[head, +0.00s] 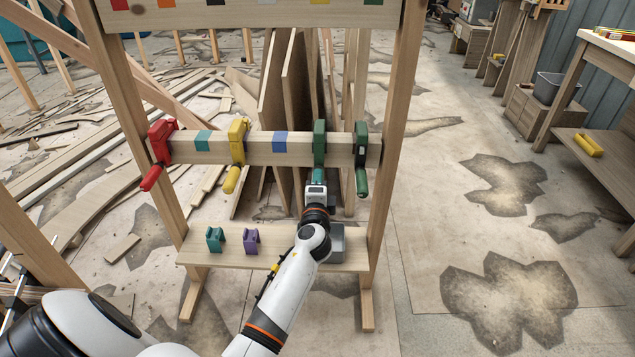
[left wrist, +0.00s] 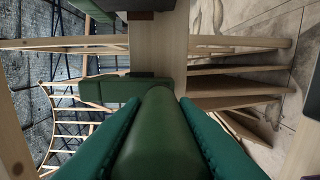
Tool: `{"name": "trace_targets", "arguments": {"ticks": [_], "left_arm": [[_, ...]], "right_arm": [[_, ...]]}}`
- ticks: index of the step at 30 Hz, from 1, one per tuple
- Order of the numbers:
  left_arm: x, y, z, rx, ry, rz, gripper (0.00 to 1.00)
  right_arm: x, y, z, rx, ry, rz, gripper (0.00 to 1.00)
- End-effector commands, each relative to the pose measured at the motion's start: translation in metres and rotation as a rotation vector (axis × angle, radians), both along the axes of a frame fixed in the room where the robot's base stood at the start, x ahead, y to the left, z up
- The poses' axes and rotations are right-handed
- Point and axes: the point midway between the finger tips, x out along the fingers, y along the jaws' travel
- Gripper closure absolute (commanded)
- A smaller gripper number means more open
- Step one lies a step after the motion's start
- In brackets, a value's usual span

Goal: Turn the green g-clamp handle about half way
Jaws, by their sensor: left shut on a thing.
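A green g-clamp (head: 319,143) sits on the wooden rail, right of its middle. My left gripper (head: 317,177) is just below it, with its teal fingers shut around the clamp's green handle (left wrist: 155,135). In the left wrist view the handle runs between the two fingers (left wrist: 155,140), and part of the green clamp body (left wrist: 110,90) shows beyond it against the rail. In the head view the gripper hides the handle. My right gripper is in neither view.
A darker green clamp (head: 361,145) with a hanging handle is close on the right. Yellow (head: 237,140) and red (head: 161,142) clamps are on the left. Teal (head: 215,239) and purple (head: 251,240) pieces stand on the lower shelf (head: 200,255). Boards lean behind the rail.

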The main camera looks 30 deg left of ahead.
Motion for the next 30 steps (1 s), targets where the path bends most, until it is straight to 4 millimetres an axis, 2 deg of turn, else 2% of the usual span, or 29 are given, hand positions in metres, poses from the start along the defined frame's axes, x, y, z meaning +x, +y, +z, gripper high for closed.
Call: {"name": "trace_targets", "arguments": {"ticks": [11,12,15,16,25,30], "left_arm": [[0.0,-0.001,-0.001,0.003,0.003,-0.001,0.97],[0.0,-0.001,-0.001,0.003,0.003,-0.001,0.71],[0.0,-0.001,-0.001,0.003,0.003,-0.001,0.55],[0.0,-0.001,-0.001,0.003,0.003,-0.001,0.52],[-0.002,-0.001,-0.001,0.002,0.002,-0.001,0.52],[-0.019,-0.012,-0.001,0.002,0.004,-0.002,0.52]], "right_arm": [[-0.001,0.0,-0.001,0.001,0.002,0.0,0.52],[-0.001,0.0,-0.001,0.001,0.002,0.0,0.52],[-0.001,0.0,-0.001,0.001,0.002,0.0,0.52],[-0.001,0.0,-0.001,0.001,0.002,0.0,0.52],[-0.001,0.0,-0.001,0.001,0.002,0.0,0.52],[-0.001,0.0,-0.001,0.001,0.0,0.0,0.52]]}}
